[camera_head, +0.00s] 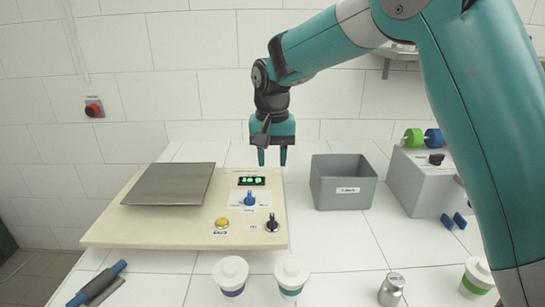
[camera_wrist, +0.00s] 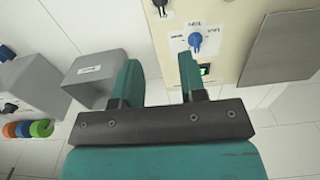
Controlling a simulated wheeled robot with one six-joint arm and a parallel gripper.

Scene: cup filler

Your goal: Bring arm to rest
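My gripper (camera_head: 272,157) hangs from my teal arm in the head view, pointing down above the back right of the cream machine panel. Its two fingers are apart with nothing between them. In the wrist view my gripper (camera_wrist: 160,85) also shows open and empty, with both fingers clear of everything. The cream panel (camera_head: 150,228) carries a metal plate (camera_head: 168,184), a green-lit display (camera_head: 251,181), a blue knob (camera_head: 249,198), a yellow button (camera_head: 222,223) and a black knob (camera_head: 272,224).
A grey open bin (camera_head: 343,196) stands right of the panel. A grey box (camera_head: 415,185) with coloured rolls (camera_head: 423,138) is farther right. Cups (camera_head: 231,275) and a metal canister (camera_head: 391,288) stand in front. A blue-handled tool (camera_head: 97,285) lies front left. A red button (camera_head: 94,107) is on the wall.

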